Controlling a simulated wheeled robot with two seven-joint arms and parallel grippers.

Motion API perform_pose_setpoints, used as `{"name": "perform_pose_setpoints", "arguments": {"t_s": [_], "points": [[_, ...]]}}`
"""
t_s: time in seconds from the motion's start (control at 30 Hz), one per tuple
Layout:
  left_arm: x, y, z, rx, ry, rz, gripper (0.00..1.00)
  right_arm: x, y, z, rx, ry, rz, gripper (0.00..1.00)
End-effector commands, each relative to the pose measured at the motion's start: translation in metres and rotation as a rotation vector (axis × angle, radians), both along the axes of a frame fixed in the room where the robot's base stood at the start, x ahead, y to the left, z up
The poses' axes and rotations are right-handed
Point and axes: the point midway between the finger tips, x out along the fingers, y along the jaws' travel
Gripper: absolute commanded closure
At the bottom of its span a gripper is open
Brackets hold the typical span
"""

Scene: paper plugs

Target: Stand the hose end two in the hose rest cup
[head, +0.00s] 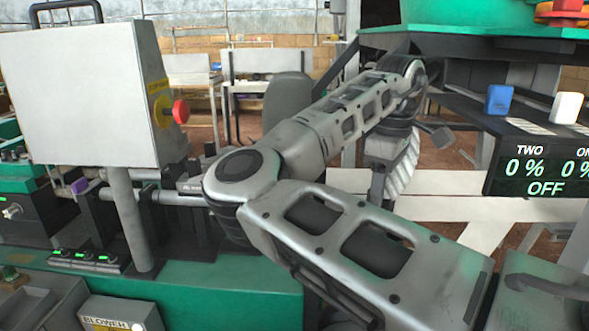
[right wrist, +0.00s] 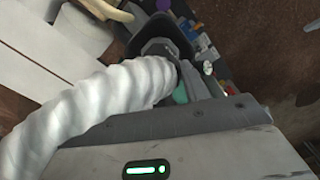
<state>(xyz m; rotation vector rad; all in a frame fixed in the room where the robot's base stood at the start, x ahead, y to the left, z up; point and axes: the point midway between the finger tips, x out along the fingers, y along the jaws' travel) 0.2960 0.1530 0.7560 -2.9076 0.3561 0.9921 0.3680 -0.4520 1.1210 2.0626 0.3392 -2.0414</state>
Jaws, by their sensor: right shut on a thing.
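A white ribbed hose (right wrist: 85,110) curves in from the left of the right wrist view to my right gripper (right wrist: 185,80). The gripper is shut on the hose end, whose dark grey piece (right wrist: 160,45) shows just beyond the jaws. In the head view my right gripper (head: 383,165) is small and partly hidden behind my wrist, with a short stretch of white hose (head: 405,170) hanging beside it. I cannot make out the hose rest cup for certain in either view. My left gripper is not in view.
A display panel (head: 540,172) reads TWO, 0 %, OFF, under a shelf with a blue block (head: 498,99) and a white block (head: 566,107). A grey control box (head: 80,95) with a red button stands at the left. Several small coloured items lie beyond the gripper in the wrist view.

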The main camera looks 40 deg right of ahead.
Motion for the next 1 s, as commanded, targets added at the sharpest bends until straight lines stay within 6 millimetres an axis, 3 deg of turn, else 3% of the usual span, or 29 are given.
{"name": "perform_pose_setpoints", "arguments": {"t_s": [0.6,0.63,0.7,1.0], "points": [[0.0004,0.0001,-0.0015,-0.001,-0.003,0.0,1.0,0.0,0.0,-0.0093,-0.001,-0.001,0.0,0.84],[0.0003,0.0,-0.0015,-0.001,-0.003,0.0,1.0,0.0,0.0,-0.0093,-0.001,-0.001,0.0,0.52],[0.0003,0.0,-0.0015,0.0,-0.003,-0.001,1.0,0.0,0.0,-0.0093,-0.001,-0.001,0.0,0.33],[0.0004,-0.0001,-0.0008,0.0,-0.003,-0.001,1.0,-0.0001,0.0,-0.0091,0.0,0.0,0.0,0.3]]}}
